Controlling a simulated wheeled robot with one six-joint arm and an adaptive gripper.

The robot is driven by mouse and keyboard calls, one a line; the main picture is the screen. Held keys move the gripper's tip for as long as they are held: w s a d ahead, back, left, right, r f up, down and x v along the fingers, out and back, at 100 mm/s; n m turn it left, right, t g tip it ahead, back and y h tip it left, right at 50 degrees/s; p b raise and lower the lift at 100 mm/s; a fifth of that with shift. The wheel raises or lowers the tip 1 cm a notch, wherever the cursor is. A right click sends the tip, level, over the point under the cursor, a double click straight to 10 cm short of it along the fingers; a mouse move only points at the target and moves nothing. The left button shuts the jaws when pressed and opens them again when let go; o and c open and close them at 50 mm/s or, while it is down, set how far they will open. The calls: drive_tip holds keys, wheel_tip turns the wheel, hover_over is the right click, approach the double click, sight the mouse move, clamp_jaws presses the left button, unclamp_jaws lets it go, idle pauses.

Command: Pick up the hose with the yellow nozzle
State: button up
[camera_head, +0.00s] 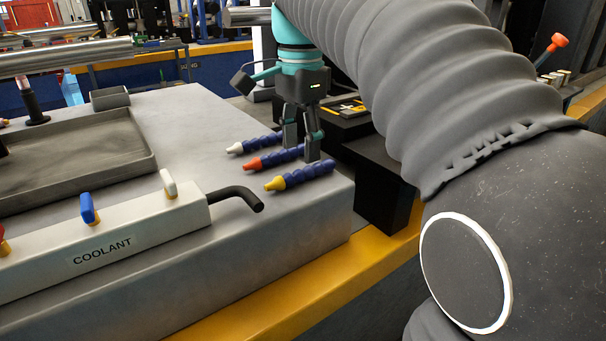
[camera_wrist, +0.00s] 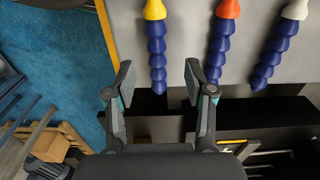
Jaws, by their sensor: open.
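The hose with the yellow nozzle (camera_head: 300,177) is a segmented blue hose lying on the grey surface, nearest the front of three parallel hoses. In the wrist view the same yellow-nozzle hose (camera_wrist: 156,50) points its nozzle to the top, and its lower end lies between my gripper's fingertips in the picture. My gripper (camera_wrist: 158,78) is open and empty. In the head view my gripper (camera_head: 301,148) appears over the blue ends of the hoses. I cannot tell its exact height above them.
The red-nozzle hose (camera_head: 275,158) lies beside it, then the white-nozzle hose (camera_head: 256,143). A coolant manifold (camera_head: 135,228) with coloured levers and a bent black pipe (camera_head: 238,194) stands in front. A grey tray (camera_head: 75,160) is at left. A yellow rail (camera_head: 300,290) edges the bench.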

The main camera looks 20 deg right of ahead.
sight(303, 169)
drive_tip(key=shift+s+d+f+b, duration=0.1)
drive_tip(key=shift+f+b, duration=0.05)
drive_tip(key=shift+f, duration=1)
drive_tip(key=shift+s+d+f+b, duration=0.1)
drive_tip(key=shift+f+b, duration=0.05)
drive_tip(key=shift+f, duration=1)
clamp_jaws()
